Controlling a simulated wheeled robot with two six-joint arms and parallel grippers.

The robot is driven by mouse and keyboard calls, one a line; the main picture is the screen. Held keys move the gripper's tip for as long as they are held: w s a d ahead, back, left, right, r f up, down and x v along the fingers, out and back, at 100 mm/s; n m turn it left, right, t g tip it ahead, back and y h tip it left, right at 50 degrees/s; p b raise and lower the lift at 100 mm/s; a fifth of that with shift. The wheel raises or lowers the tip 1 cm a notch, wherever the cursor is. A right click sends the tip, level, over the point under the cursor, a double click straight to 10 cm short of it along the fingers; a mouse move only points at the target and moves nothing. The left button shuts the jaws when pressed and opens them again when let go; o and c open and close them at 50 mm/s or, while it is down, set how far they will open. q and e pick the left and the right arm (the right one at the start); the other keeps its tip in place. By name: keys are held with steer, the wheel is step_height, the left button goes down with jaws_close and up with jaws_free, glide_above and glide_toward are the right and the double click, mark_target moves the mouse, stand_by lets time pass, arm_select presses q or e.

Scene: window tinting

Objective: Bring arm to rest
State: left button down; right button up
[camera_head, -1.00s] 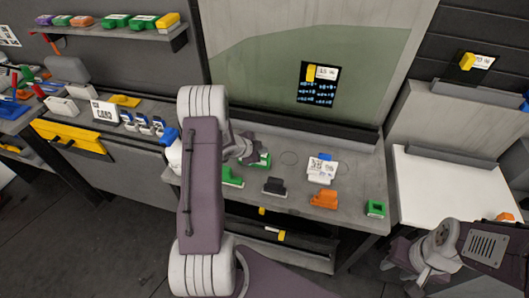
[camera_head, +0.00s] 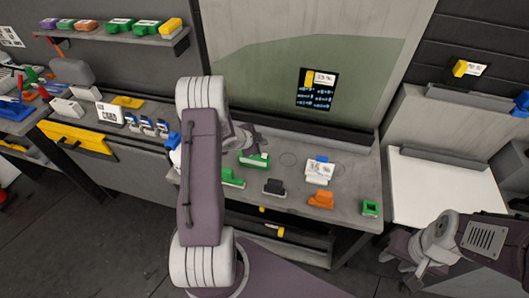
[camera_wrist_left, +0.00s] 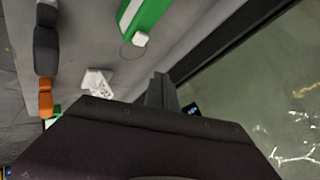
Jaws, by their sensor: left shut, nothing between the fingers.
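My left arm stands in the foreground of the head view. Its gripper (camera_head: 248,138) is partly behind the arm, above the back of the grey workbench (camera_head: 215,199). In the left wrist view the left gripper (camera_wrist_left: 160,90) shows as a dark shut pair of fingers, empty. A green and white block (camera_head: 255,160) lies on the bench just below the gripper, apart from it; it also shows in the wrist view (camera_wrist_left: 143,18). My right gripper (camera_head: 412,262) is at the lower right, folded near the arm; its fingers are too unclear to judge.
The bench holds another green block (camera_head: 232,178), a black block (camera_head: 273,188), an orange block (camera_head: 320,200), a small green item (camera_head: 370,208) and a white labelled item (camera_head: 319,170). The tinted window panel (camera_head: 260,70) stands behind. A white table (camera_head: 430,190) is at the right.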

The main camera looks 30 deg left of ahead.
arm_select(q)
steer(key=shift+f, duration=0.1)
steer(key=shift+d, duration=0.1)
steer(key=w+d+r+m+t+b, duration=0.1)
steer(key=w+d+r+t+b, duration=0.2)
steer(key=d+r, duration=0.8)
steer(key=s+d+f+n+g+b, duration=0.1)
steer(key=s+f+n+g, duration=0.2)
steer(key=s, duration=0.6)
steer(key=s+d+f+n+g+y, duration=0.1)
steer(key=s+n+g, duration=0.3)
steer(key=s, duration=0.5)
steer(key=s+d+f+n+g+b, duration=0.1)
steer(key=s+d+f+n+g, duration=0.1)
steer(key=s, duration=0.7)
step_height(320, 180, down, 3)
steer(key=n+g, duration=0.1)
steer(key=n, duration=0.2)
steer(key=shift+s+d+r+n+g+y+b, duration=0.2)
steer(key=shift+s+d+n+g+y+b, duration=0.1)
steer(key=shift+g+b, duration=0.1)
